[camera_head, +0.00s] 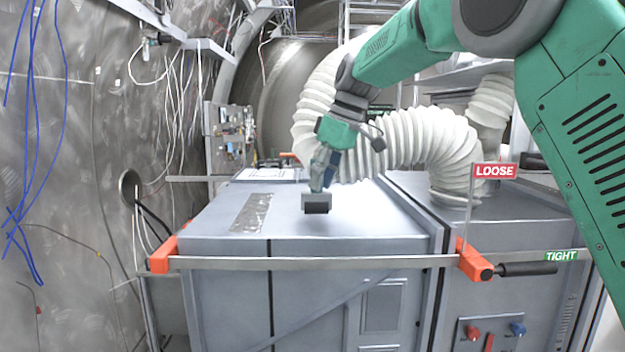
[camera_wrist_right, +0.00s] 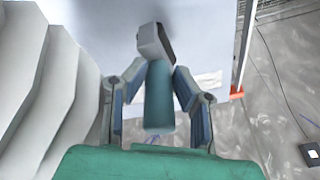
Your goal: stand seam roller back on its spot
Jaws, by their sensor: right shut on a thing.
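The seam roller has a teal handle and a grey head with a dark face; its head (camera_head: 316,203) hangs low over the grey cabinet top (camera_head: 365,215). My right gripper (camera_head: 320,180) comes from the upper right and is shut on the roller's handle, head downward. In the right wrist view the teal handle (camera_wrist_right: 159,95) lies between the two fingers (camera_wrist_right: 160,75), with the grey head beyond the fingertips. I cannot tell whether the head touches the cabinet top. No marked spot for the roller can be made out. My left gripper is out of view.
A silver patch (camera_head: 251,212) lies on the cabinet top left of the roller. A bar clamp with orange jaws (camera_head: 474,262) spans the front edge, with LOOSE and TIGHT tags. A white ribbed hose (camera_head: 415,143) arches behind and right.

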